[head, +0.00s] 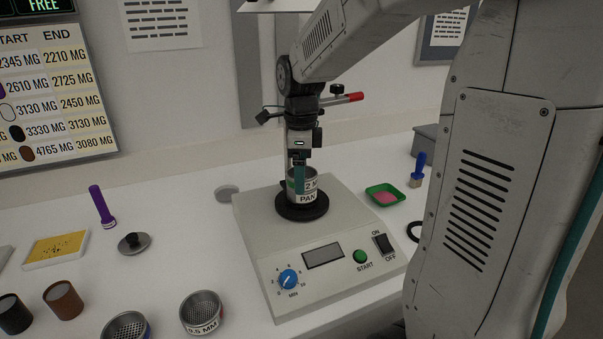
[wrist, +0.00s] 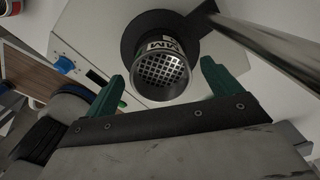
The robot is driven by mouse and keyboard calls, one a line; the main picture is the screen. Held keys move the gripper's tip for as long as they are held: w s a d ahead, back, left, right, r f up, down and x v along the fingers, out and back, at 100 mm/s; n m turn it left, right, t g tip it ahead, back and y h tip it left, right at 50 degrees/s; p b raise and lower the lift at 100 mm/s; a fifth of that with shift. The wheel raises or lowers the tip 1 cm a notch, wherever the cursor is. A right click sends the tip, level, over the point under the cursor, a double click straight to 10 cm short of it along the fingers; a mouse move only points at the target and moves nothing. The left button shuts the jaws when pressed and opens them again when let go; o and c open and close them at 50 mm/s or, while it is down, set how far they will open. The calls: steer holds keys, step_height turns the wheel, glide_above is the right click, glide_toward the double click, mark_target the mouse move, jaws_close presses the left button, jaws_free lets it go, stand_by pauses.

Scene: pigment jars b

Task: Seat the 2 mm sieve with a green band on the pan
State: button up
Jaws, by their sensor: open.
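The 2 mm sieve (head: 311,184) is a metal cup with a "2 M" label partly hidden by a teal finger, and a bit of green shows at its left. It stands upright on the pan (head: 307,198), which sits on the black disc of the shaker. I cannot tell how deep the sieve sits. In the wrist view the sieve's coarse square mesh (wrist: 162,70) lies between the fingertips. My gripper (head: 299,174) is open around the top of the sieve, with a gap visible at each side in the wrist view (wrist: 163,72).
The shaker (head: 262,240) has a post behind the stack with a red-handled clamp (head: 345,98). A green tray (head: 385,195) and brush (head: 418,169) are right.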

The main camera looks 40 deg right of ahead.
step_height(320, 180, up, 7)
steer(key=shift+f, duration=0.15)
stand_by(0.5)
steer(key=s+a+f+n, duration=0.1)
steer(key=s+a+n, duration=0.2)
steer(key=s+n, duration=0.4)
steer(key=s+a+f+n+t, duration=0.1)
steer(key=s+a+n, duration=0.2)
steer(key=s+n, duration=0.5)
steer(key=s+a+f+n, duration=0.2)
steer(key=s+a+n, duration=0.1)
steer(key=s+n, duration=0.5)
steer(key=shift+a+n, duration=0.35)
steer(key=shift+n, duration=0.95)
